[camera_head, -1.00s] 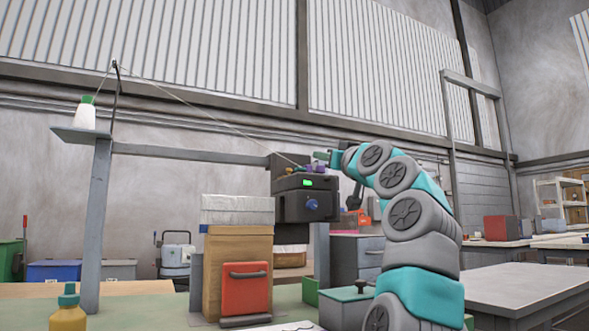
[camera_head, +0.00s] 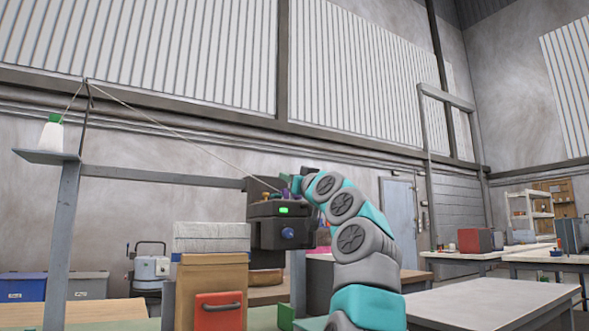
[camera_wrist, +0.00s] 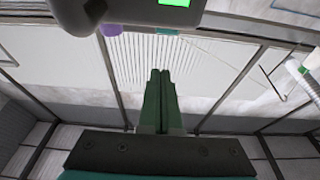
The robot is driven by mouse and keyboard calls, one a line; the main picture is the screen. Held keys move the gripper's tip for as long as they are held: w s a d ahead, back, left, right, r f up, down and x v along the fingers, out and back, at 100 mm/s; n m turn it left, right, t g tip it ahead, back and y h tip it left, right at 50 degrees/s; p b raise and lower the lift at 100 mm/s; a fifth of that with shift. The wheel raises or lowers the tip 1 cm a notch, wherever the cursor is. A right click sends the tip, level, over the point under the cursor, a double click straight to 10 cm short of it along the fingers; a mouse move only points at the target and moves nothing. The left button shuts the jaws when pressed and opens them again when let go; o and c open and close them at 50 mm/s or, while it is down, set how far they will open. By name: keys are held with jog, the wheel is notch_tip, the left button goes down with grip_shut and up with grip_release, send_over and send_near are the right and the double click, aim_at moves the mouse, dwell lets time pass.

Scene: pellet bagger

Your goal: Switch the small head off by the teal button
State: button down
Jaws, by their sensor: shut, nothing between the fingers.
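The small head is a dark grey box (camera_head: 266,230) in the middle of the head view, with a lit green display (camera_head: 284,210) and a blue knob (camera_head: 288,233) on its front. Small coloured buttons stand along its top, including a purple one (camera_head: 285,194). In the wrist view the head's edge is at the top, with the green display (camera_wrist: 175,2), a purple button (camera_wrist: 110,30) and the teal button (camera_wrist: 167,31). My gripper (camera_wrist: 160,72) is shut and empty, its fingertips pointing toward the teal button with a visible gap in the picture. In the head view my arm hides the fingertips.
A thread runs from a cone (camera_head: 51,134) on a shelf at the left to the head. A grey table (camera_head: 490,303) is at the right. Open air surrounds the fingers.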

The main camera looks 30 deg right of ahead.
aim_at(277, 196)
jog(key=shift+p+x, duration=0.7)
jog(key=shift+x, duration=0.4)
jog(key=shift+w+f+b, duration=0.25)
jog(key=shift+f+b, duration=0.2)
jog(key=shift+f, duration=0.05)
jog(key=shift+w+f+b, duration=0.2)
jog(key=shift+f+b, duration=0.2)
jog(key=shift+f, duration=0.1)
jog(key=shift+f+b, duration=0.8)
jog(key=shift+f, duration=0.1)
